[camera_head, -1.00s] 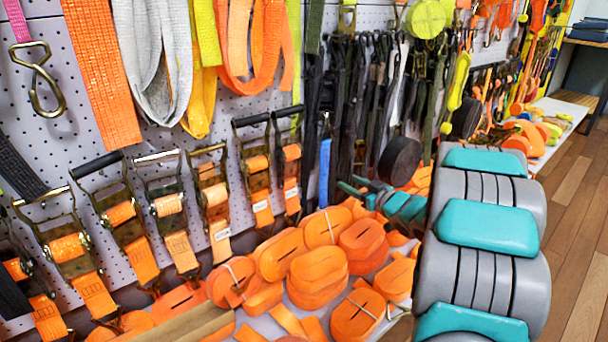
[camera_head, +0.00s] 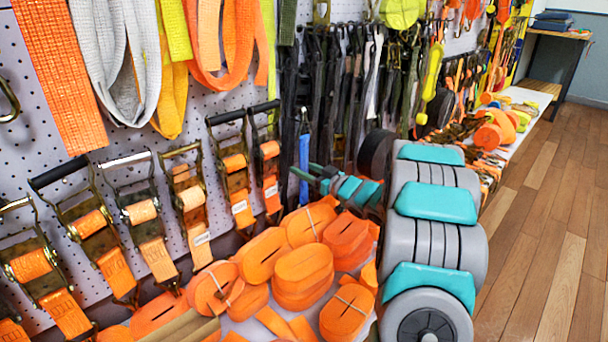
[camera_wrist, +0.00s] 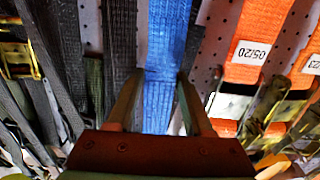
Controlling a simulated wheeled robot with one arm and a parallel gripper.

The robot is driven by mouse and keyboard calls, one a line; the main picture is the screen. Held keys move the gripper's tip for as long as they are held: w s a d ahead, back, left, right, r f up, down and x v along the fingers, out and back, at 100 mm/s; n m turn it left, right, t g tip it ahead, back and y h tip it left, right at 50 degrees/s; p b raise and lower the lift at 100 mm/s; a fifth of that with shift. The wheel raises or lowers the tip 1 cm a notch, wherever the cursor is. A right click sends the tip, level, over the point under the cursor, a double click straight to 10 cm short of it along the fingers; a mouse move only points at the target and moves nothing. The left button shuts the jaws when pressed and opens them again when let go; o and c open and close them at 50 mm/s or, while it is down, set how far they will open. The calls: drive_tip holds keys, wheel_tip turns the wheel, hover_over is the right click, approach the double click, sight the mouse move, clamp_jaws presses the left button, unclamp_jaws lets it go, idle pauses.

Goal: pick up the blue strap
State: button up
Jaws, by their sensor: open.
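The blue strap (camera_head: 304,160) hangs on the wall among dark straps, left of my arm in the head view. In the wrist view the blue strap (camera_wrist: 168,45) runs down from the top edge and passes between my two fingers. My gripper (camera_wrist: 160,76) is open, with one finger on each side of the strap. Its lower part is hidden behind the gripper body. In the head view my gripper (camera_head: 303,173) is at the strap's lower part. I cannot tell whether either finger touches it.
Dark straps (camera_wrist: 118,45) hang close on the left in the wrist view, and an orange strap (camera_wrist: 250,60) with a label hangs on the right. Rolled orange straps (camera_head: 303,270) lie on the shelf below. Ratchet buckles (camera_head: 230,165) hang left. The wooden floor (camera_head: 545,220) is clear at right.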

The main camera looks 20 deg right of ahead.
drive_tip(key=shift+w, duration=0.1)
clamp_jaws()
idle(0.3)
